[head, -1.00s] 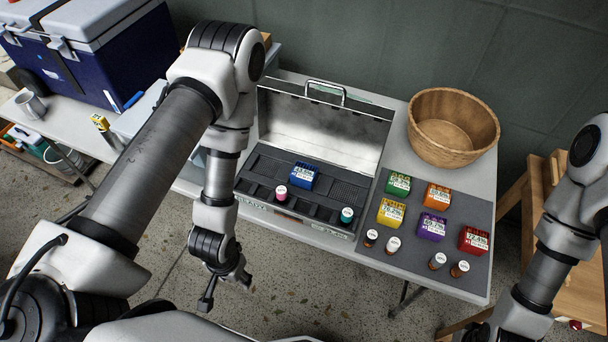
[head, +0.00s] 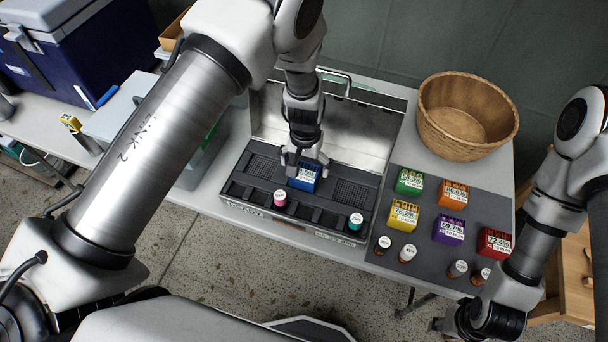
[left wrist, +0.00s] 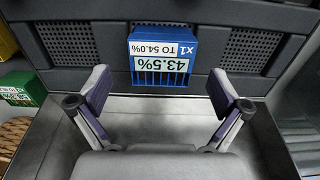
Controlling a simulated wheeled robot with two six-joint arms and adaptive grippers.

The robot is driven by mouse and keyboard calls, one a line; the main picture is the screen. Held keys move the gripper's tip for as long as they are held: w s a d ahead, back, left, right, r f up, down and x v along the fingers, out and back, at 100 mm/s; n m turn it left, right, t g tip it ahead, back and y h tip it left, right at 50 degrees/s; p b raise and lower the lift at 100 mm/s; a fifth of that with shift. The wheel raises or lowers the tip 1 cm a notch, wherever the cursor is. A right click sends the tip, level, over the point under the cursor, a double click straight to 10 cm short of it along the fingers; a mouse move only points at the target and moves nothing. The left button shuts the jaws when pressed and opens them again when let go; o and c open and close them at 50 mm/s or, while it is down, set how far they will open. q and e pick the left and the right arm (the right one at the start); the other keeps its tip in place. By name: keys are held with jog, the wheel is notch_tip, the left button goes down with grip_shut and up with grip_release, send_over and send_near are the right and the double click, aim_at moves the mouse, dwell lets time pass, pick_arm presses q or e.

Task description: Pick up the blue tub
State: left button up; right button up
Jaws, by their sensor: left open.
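The blue tub (head: 302,182) with white labels sits in the middle of the dark tray of the open metal case (head: 262,185). My left gripper (head: 305,163) is over the tub's back side and partly hides it. In the left wrist view the tub (left wrist: 162,45) lies ahead of my left gripper (left wrist: 158,92). The fingers are spread wide, one toward each side of the tub, with nothing between them. The tub reads 43.5% in that view. My right gripper (head: 450,323) is low at the right, partly hidden by its arm, and its jaws are unclear.
A pink-capped bottle (head: 280,198) and a teal-capped bottle (head: 355,221) stand in the case's front slots. Green, orange, yellow, purple and red tubs and several small bottles stand on the grey mat (head: 420,246). A wicker basket (head: 462,140) is behind. The case's raised lid (head: 345,130) stands at the back.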

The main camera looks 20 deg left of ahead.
aim_at(305, 171)
pick_arm(q)
jog(key=f, duration=0.3)
jog(key=shift+w+d+f, duration=0.1)
jog(key=shift+w+f, duration=0.05)
jog(key=shift+w, duration=0.05)
jog(key=shift+s, duration=0.25)
jog(key=shift+c, duration=0.7)
jog(key=c, duration=1.1)
jog(key=shift+a, duration=0.2)
